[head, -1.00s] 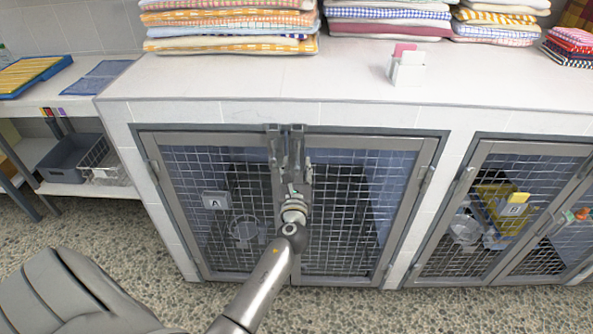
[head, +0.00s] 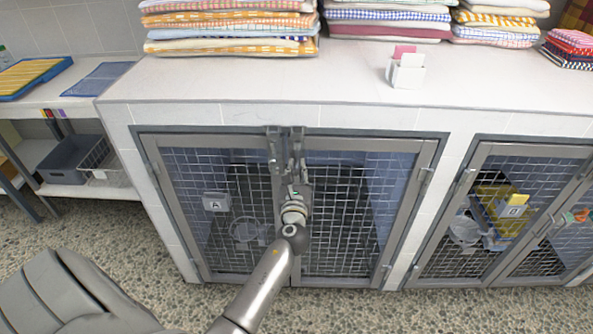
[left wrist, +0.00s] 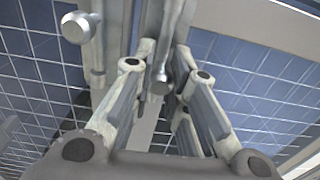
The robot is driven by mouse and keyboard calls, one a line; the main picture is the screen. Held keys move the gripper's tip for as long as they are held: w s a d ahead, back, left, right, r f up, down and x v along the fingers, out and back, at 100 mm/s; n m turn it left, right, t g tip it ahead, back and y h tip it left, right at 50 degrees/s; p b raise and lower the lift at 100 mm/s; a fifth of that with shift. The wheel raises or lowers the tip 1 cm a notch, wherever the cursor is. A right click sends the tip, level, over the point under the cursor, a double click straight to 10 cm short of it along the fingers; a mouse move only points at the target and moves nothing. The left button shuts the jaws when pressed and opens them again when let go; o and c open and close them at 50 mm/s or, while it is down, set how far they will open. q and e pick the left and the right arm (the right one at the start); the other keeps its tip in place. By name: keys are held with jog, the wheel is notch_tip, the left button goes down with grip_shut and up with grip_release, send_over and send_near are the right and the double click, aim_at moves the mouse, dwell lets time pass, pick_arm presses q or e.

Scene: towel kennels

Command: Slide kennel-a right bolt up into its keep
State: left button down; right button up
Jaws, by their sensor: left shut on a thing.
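Kennel A (head: 193,245) is a tiled bay with two shut mesh doors and an "A" tag (head: 214,202) on the left door. Two upright metal bolts sit side by side at the top where the doors meet. The right bolt (head: 297,142) is just right of the left bolt (head: 273,150). My left gripper (head: 298,184) reaches up from below to the right bolt. In the left wrist view its fingers (left wrist: 160,82) are shut around the right bolt's knobbed handle (left wrist: 161,70); the left bolt's round knob (left wrist: 75,28) is free beside them. The exact contact is partly hidden. My right gripper is out of view.
Folded towels (head: 232,28) and a white card holder (head: 406,72) stand on the countertop (head: 250,82). Kennel B (head: 455,235) is to the right. A shelf with grey bins (head: 70,160) is at the left. The floor in front is clear.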

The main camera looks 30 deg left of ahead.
aim_at(297, 154)
pick_arm(q)
jog(key=shift+r+p, duration=1.55)
jog(key=shift+r, duration=0.3)
jog(key=c, duration=1.3)
grip_release()
jog(key=shift+c, duration=0.2)
jog(key=shift+f, duration=0.1)
jog(key=shift+s+d+f, duration=0.1)
jog(key=shift+s, duration=0.05)
jog(key=v, duration=1.1)
jog(key=shift+s, duration=0.3)
